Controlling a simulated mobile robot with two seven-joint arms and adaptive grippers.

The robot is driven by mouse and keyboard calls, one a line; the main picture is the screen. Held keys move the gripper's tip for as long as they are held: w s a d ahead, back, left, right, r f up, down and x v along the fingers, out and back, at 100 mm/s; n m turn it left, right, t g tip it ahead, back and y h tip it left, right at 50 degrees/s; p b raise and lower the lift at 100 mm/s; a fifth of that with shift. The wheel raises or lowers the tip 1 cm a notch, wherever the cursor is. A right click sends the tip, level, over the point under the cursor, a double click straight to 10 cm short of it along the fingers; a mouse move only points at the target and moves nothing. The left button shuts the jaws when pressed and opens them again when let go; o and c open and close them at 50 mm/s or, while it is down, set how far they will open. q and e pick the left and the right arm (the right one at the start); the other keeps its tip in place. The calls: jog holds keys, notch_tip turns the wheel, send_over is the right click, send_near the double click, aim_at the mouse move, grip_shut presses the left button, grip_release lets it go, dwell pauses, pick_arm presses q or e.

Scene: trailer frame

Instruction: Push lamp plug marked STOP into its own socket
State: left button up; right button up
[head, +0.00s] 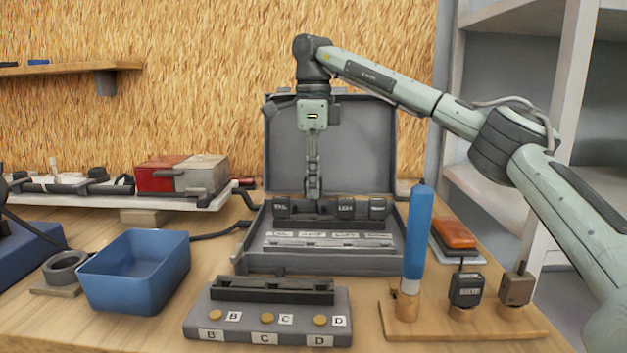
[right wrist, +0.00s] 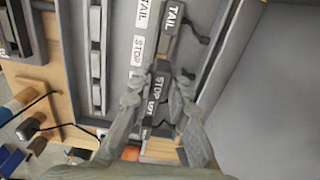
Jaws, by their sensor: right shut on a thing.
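My right gripper (head: 314,190) points down into the open grey case, among the row of dark plugs. In the right wrist view its fingers (right wrist: 160,92) are shut on the dark plug marked STOP (right wrist: 159,85). In the head view the fingers mostly hide this plug. The TAIL plug (head: 281,207) stands just left of the gripper, and other dark plugs (head: 346,207) stand to its right. A STOP label (right wrist: 136,50) lies beside the held plug in the right wrist view. I cannot tell whether the plug is seated in a socket. My left gripper is out of view.
The grey case (head: 330,140) has its lid up behind the gripper. A grey block (head: 265,315) marked B, C, D lies in front. A blue bin (head: 135,270) stands left. A blue-handled tool (head: 417,235) and a dark labelled block (head: 466,288) stand right on a wooden base.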

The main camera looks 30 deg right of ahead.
aim_at(314, 201)
jog(key=shift+f, duration=0.15)
jog(key=shift+f, duration=0.3)
jog(key=shift+f, duration=0.5)
jog(key=shift+f, duration=0.2)
jog(key=shift+f, duration=0.4)
jog(key=shift+f, duration=0.55)
dwell(0.7)
